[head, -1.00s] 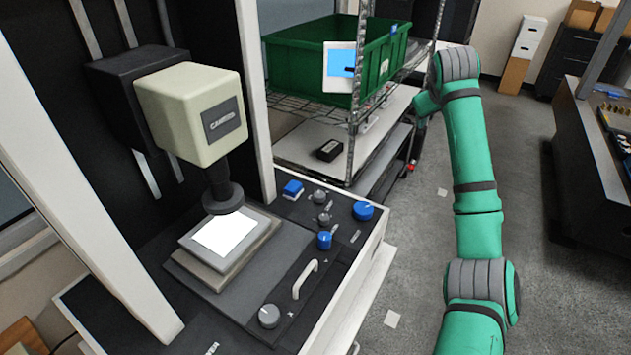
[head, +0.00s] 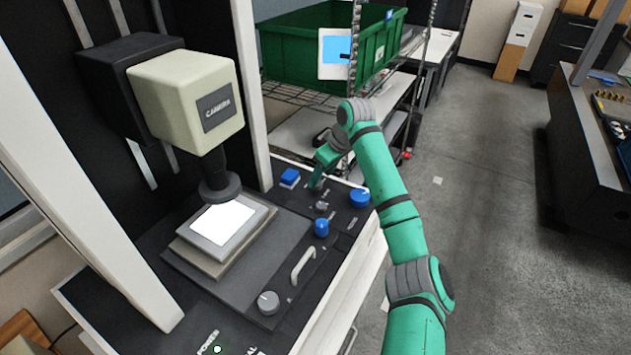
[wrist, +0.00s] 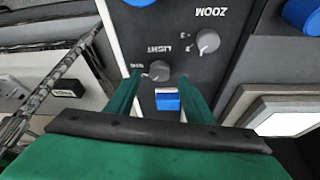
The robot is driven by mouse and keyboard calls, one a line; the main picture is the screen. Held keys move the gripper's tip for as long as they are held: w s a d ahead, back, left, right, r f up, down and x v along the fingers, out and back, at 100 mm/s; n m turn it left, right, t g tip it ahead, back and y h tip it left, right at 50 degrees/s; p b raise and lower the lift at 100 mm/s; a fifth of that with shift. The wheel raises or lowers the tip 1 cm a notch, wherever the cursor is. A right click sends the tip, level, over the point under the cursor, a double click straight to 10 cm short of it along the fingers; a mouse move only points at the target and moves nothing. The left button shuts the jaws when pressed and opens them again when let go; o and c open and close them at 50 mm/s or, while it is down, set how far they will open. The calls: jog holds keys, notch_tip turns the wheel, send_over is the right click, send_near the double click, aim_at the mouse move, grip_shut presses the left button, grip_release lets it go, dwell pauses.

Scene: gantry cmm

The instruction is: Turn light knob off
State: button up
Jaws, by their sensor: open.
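The light knob (wrist: 160,70) is a small round grey knob beside the printed word LIGHT on the dark control panel, seen in the wrist view. My gripper (wrist: 161,78) is open, with one green finger on each side of the knob and a visible gap by at least the right finger. I cannot tell whether the left finger touches it. In the head view my gripper (head: 317,183) is over the back of the panel and hides the light knob. The grey zoom knob (wrist: 207,42) is to the right of the light knob; it also shows in the head view (head: 321,206).
A blue button (wrist: 167,100) lies between my fingers, nearer the palm. Larger blue knobs (head: 360,198) (head: 321,228) stand close by. The camera head (head: 190,100) and a stage with a bright plate are left. A wire shelf with a green bin (head: 310,58) is behind.

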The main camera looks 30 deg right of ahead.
aim_at(319, 184)
jog(key=shift+x, duration=1.8)
